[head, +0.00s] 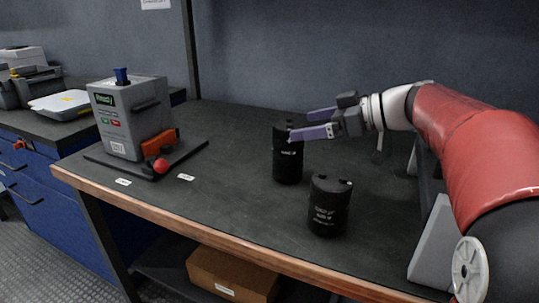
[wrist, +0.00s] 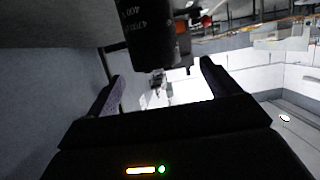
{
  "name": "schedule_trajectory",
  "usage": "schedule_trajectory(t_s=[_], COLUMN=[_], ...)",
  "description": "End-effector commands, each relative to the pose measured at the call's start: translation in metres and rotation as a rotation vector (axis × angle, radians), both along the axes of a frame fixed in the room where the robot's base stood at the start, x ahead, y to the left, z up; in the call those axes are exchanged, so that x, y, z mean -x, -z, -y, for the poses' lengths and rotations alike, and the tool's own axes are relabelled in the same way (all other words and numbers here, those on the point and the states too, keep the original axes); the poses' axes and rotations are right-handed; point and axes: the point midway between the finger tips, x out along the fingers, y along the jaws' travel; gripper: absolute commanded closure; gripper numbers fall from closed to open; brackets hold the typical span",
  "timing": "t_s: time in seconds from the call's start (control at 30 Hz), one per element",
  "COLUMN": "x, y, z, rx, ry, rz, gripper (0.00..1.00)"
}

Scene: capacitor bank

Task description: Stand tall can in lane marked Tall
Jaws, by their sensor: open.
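A tall black can (head: 287,163) with small white lettering stands upright near the middle of the bench. A shorter, wider black can (head: 329,210) stands upright in front and to its right. My gripper (head: 303,124) is open and level, with its purple fingers at the height of the tall can's top. One finger overlaps the can's top in the head view. In the wrist view a black can (wrist: 145,30) shows beyond the fingertips, its far part cut off by the top edge. Nothing is between the fingers. Two small white labels (head: 123,182) (head: 186,177) lie on the bench; their words are too small to read.
A grey tester box (head: 125,115) with a blue knob, an orange part (head: 160,142) and a red ball (head: 160,166) stands on a dark base at the left. The bench's wooden front edge (head: 230,250) runs below. Bench between the tester and cans is clear.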

Motion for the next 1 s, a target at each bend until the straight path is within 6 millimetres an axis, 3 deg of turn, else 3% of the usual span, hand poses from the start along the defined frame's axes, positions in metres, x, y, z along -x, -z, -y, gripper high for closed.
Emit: schedule_trajectory(t_s=[0.53,0.87,1.0], x=[-0.026,-0.029,-0.029], y=[0.025,0.029,0.029], z=[-0.057,-0.064,-0.064], rx=[0.002,0.001,0.001], ry=[-0.002,0.003,0.002], rz=[-0.003,0.001,0.000], gripper=[0.12,0.12,0.28])
